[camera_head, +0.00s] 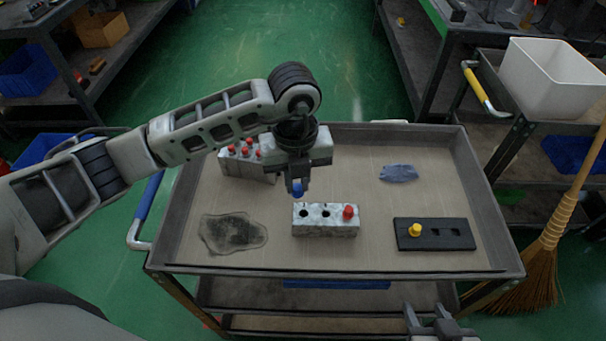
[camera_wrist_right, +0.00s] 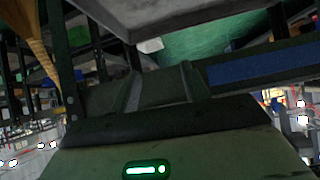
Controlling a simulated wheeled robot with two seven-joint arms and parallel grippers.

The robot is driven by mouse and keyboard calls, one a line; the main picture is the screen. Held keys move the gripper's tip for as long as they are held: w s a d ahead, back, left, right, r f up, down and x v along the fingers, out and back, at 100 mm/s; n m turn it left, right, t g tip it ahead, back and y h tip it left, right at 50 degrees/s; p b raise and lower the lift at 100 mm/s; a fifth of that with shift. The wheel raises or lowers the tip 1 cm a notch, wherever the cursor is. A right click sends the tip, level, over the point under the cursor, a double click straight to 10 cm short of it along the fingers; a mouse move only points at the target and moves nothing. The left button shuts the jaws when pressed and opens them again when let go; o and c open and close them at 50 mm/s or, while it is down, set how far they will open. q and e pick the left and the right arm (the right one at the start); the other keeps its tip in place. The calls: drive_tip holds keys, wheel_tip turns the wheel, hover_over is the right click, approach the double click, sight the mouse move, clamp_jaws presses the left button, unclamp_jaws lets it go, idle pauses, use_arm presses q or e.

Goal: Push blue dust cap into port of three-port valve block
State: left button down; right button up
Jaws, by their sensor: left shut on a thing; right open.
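The three-port valve block (camera_head: 326,229) is a grey metal block in the middle of the cart's tray. Two dark open ports show on its left and middle, and a red cap (camera_head: 348,213) sits in its right port. My left gripper (camera_head: 297,186) points down, shut on the blue dust cap (camera_head: 298,191). The cap is just above the block's left end; whether it touches the block cannot be told. My right gripper (camera_head: 436,322) is open and empty in front of the cart's near edge. It also shows in the right wrist view (camera_wrist_right: 160,88).
A black holder (camera_head: 448,243) with a yellow cap (camera_head: 415,230) and empty slots lies at right. A block with several red caps (camera_head: 240,165) stands behind left. A blue cloth (camera_head: 398,173) and a dark stained patch (camera_head: 232,233) lie on the tray (camera_head: 350,150). A broom (camera_head: 560,220) leans at right.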

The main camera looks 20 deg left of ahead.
use_arm(q)
drive_tip(key=n, duration=0.4)
drive_tip(key=shift+d, duration=0.35)
drive_tip(key=n, duration=0.3)
drive_tip(key=shift+d+f+n+p, duration=0.2)
drive_tip(key=shift+f+n+p, duration=0.05)
drive_tip(key=shift+n+p, duration=0.15)
drive_tip(key=shift+f+b, duration=0.95)
drive_tip(key=shift+f, duration=0.15)
wheel_tip(320, 180, down, 2)
drive_tip(key=shift+b, duration=0.85)
drive_tip(key=shift+w+f+b, duration=0.1)
drive_tip(key=shift+f+b, duration=0.2)
drive_tip(key=shift+f, duration=0.25)
use_arm(e)
drive_tip(key=shift+s+a+f, duration=0.1)
drive_tip(key=shift+a+f, duration=0.1)
drive_tip(key=shift+f, duration=0.65)
use_arm(q)
drive_tip(key=shift+a, duration=0.1)
use_arm(e)
drive_tip(key=shift+r, duration=0.15)
drive_tip(key=shift+a, duration=0.1)
drive_tip(key=shift+r, duration=0.2)
drive_tip(key=shift+f, duration=0.1)
